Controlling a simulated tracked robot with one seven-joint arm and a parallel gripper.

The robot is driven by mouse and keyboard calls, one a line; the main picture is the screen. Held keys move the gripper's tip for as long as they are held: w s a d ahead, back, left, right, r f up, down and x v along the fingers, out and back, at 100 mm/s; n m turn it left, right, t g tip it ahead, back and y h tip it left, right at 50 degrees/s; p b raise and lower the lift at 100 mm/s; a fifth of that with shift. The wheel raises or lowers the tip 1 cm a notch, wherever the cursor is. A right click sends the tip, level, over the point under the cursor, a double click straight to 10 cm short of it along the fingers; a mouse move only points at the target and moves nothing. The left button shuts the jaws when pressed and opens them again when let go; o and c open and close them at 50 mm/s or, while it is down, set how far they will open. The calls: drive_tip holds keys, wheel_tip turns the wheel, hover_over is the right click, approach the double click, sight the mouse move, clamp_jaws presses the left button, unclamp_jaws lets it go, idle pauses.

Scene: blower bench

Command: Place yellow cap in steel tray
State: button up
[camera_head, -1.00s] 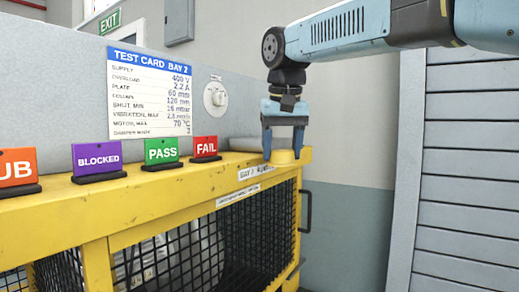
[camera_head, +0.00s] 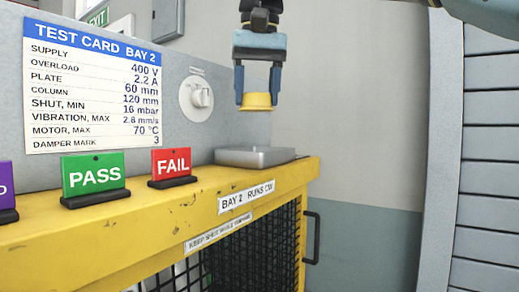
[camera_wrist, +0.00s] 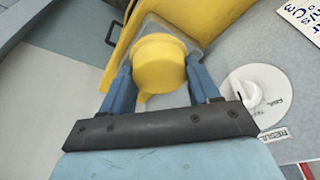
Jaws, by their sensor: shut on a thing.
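The yellow cap (camera_head: 257,101) is held between the two blue fingers of my gripper (camera_head: 258,92), which is shut on it. The cap is in the air, above the steel tray (camera_head: 254,157), with a clear gap between them in the head view. The tray is a low grey metal piece at the right end of the yellow bench top. In the wrist view the cap (camera_wrist: 158,62) sits between the fingertips and hides much of the tray (camera_wrist: 188,38) behind it.
On the yellow bench ledge (camera_head: 120,215) stand a red FAIL sign (camera_head: 171,162), a green PASS sign (camera_head: 94,174) and part of a purple sign (camera_head: 6,190). A white rotary knob (camera_head: 197,98) and a test card (camera_head: 93,85) are on the grey panel behind. A black mesh guard is below.

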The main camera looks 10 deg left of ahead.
drive_tip(key=w+f, duration=0.2)
drive_tip(key=w+a+f, duration=0.1)
drive_tip(key=w+f, duration=0.1)
drive_tip(key=w, duration=0.1)
drive_tip(key=w+f, duration=0.2)
drive_tip(key=shift+w+a, duration=0.25)
drive_tip(key=shift+a, duration=0.05)
drive_tip(key=shift+w+f, duration=0.6)
drive_tip(key=shift+f, duration=0.15)
drive_tip(key=shift+s+x, duration=0.2)
drive_tip(key=shift+x, duration=1.55)
drive_tip(key=shift+d+f, duration=0.1)
drive_tip(key=o, duration=1)
drive_tip(key=shift+o, duration=0.2)
drive_tip(key=v, duration=1.2)
drive_tip(key=shift+d, duration=0.1)
